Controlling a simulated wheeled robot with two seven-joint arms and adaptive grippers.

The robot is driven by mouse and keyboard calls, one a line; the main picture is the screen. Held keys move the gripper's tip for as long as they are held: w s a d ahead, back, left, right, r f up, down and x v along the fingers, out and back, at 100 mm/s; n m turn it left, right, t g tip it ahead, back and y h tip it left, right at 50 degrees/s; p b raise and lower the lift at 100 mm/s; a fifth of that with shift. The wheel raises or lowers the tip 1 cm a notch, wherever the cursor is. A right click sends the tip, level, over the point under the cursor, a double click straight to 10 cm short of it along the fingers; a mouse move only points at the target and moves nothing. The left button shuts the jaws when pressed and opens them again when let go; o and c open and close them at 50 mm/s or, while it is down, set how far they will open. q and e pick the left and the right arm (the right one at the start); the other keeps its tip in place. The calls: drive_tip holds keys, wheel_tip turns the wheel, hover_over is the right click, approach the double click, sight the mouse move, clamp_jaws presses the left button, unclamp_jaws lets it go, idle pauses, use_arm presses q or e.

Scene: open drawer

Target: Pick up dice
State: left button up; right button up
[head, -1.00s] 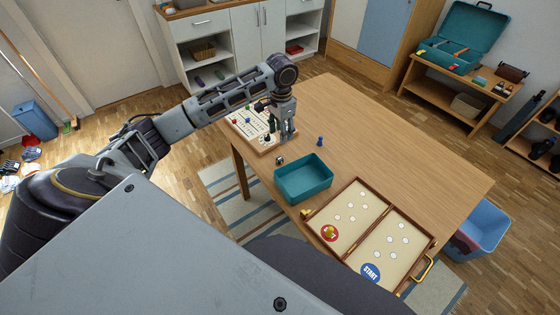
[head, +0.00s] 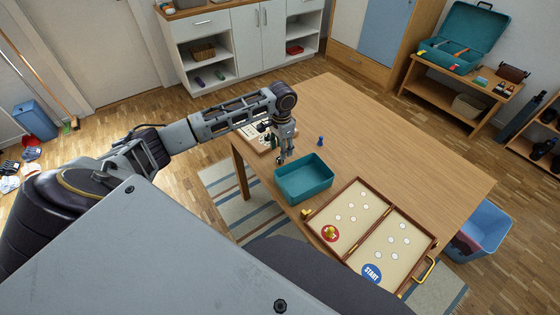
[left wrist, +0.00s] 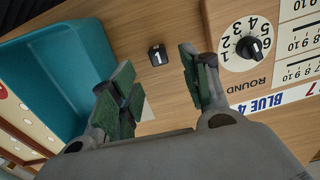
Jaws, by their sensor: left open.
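A small black die (left wrist: 157,55) with a white 1 on its upper face lies on the wooden table in the left wrist view. My left gripper (left wrist: 157,68) is open and empty, with its green-padded fingers on either side of the die in the picture; I cannot tell the exact height between them. In the head view the left gripper (head: 284,150) points down close to the teal tray's far-left corner, largely hiding the die. My right gripper is not in view.
A teal tray (left wrist: 60,45) stands beside the die; it also shows in the head view (head: 304,184). A scoreboard with a dial (left wrist: 250,48) lies on the other side. A blue pawn (head: 320,140) and a hinged game board (head: 385,208) are on the table. The far table is clear.

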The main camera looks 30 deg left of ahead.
use_arm(q)
drive_tip(key=shift+f, duration=0.7)
wheel_tip(320, 180, down, 3)
drive_tip(key=shift+r, duration=0.1)
drive_tip(key=shift+f, duration=0.55)
drive_tip(key=c, duration=0.7)
drive_tip(key=shift+c, duration=0.5)
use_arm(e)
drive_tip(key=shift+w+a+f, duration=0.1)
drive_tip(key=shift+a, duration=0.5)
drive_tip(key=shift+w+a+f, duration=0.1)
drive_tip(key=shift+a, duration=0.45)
